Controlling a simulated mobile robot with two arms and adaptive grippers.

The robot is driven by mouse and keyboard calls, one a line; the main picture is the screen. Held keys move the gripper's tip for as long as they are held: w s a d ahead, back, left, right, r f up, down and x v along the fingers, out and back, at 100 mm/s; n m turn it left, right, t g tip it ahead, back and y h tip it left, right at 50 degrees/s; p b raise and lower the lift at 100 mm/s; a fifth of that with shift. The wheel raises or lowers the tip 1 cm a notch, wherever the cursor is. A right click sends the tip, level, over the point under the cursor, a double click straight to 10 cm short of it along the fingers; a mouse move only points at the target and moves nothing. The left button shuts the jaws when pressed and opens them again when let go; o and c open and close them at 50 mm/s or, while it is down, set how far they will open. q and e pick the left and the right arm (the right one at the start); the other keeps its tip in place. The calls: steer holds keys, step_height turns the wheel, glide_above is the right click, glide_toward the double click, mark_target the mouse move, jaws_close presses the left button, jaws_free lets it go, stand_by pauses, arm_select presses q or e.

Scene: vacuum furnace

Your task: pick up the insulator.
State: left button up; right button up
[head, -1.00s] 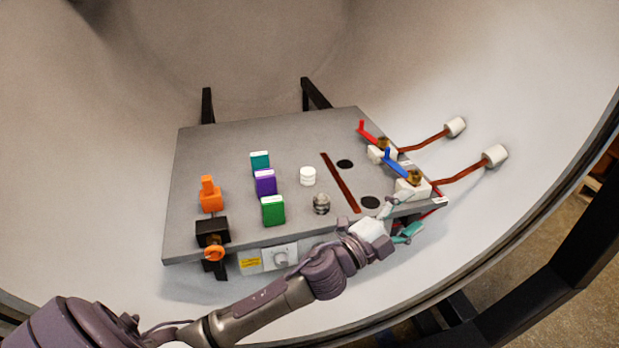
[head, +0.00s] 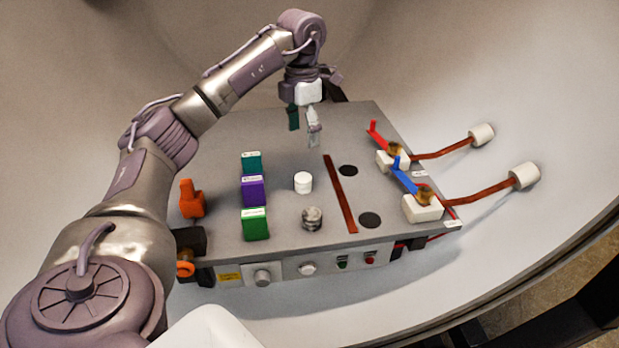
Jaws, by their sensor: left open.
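The insulator (head: 303,183) appears to be the small white ribbed cylinder standing upright near the middle of the grey plate. My left gripper (head: 304,128) points down over the back part of the plate, behind and above the insulator. Its jaws are open and empty, one finger dark green and one pale, and they are clear of the insulator. My right gripper does not show.
A grey ribbed metallic cylinder (head: 312,218) stands in front of the insulator. Teal (head: 252,162), purple (head: 254,191) and green (head: 255,224) blocks stand to its left. A copper strip (head: 341,194) lies to its right. Red (head: 379,135) and blue (head: 404,176) levers stand farther right.

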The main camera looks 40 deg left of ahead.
mark_target(303, 177)
arm_select(q)
step_height(303, 177, down, 8)
steer(key=shift+s, duration=0.1)
steer(key=shift+s+d+f+p, duration=0.1)
steer(key=shift+s+f+p, duration=0.1)
steer(key=shift+f, duration=1.15)
steer(key=shift+s+d+f+p, duration=0.1)
steer(key=shift+f+p, duration=0.05)
steer(key=shift+f, duration=1.2)
steer(key=shift+w+r, duration=0.1)
steer(key=c, duration=1.3)
step_height(303, 177, up, 4)
steer(key=shift+w+d+r+b, duration=0.1)
steer(key=shift+r+b, duration=0.1)
steer(key=shift+b, duration=0.1)
steer(key=w+d+r, duration=0.5)
steer(key=d+r, duration=0.1)
steer(key=d, duration=0.4)
steer(key=shift+w+r+b, duration=0.25)
steer(key=shift+r+b, duration=0.05)
steer(key=shift+b, duration=0.05)
